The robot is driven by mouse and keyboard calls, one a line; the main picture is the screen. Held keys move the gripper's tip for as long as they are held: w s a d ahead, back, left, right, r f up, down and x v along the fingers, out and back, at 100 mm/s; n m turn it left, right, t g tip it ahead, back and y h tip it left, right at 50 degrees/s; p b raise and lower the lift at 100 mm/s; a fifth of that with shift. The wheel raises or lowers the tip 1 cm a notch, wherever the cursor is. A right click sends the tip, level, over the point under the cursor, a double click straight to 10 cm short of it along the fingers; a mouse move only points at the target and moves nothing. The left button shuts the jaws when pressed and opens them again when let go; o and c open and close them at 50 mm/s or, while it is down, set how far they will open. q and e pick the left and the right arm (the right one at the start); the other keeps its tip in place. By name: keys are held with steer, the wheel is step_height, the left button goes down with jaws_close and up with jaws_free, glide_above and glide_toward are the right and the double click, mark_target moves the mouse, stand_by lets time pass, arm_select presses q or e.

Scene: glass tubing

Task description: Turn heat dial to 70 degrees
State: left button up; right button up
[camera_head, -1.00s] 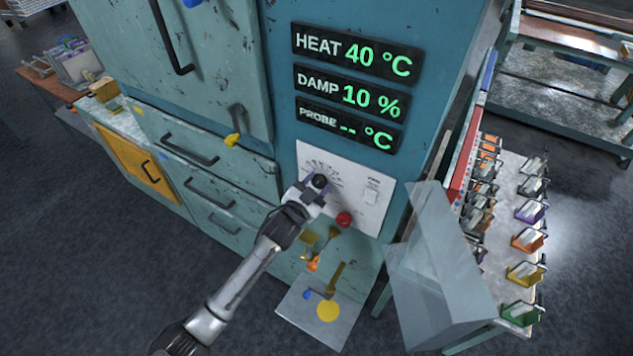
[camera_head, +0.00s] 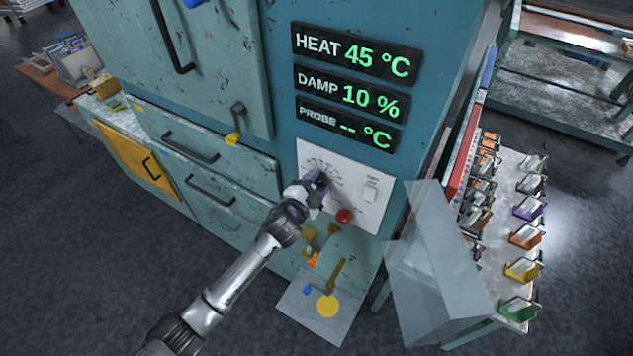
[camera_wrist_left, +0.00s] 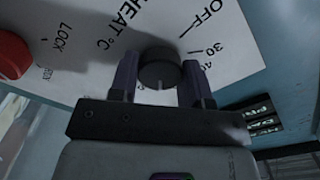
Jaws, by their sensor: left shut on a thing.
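The heat dial is a dark round knob (camera_wrist_left: 160,72) on the white control panel (camera_head: 370,212) of the teal cabinet. My left gripper (camera_head: 318,184) is at the panel. In the left wrist view its two fingers (camera_wrist_left: 160,82) stand on either side of the knob, shut on it. A pale pointer mark shows on the knob; printed marks OFF, 30 and 40 show nearby. In the head view the gripper hides most of the knob. The heat display (camera_head: 357,53) reads 45 °C. My right gripper is not in view.
A red knob (camera_head: 344,217) sits low on the panel, by the word LOCK in the wrist view. A white switch (camera_head: 371,190) is to the right. The damp display (camera_head: 350,94) reads 10 %. A clear angled cover (camera_head: 440,270) stands to the right of the panel.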

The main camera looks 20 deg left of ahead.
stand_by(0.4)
arm_select(q)
steer(key=o, duration=0.9)
steer(key=shift+s+a+b, duration=0.3)
steer(key=shift+s+a, duration=0.1)
steer(key=shift+s, duration=1.85)
steer(key=shift+s+a+b, duration=0.25)
steer(key=shift+s+a, duration=0.1)
steer(key=shift+s, duration=1.95)
steer(key=shift+s+a+b, duration=0.3)
steer(key=shift+s+a, duration=0.1)
steer(key=shift+s, duration=1.85)
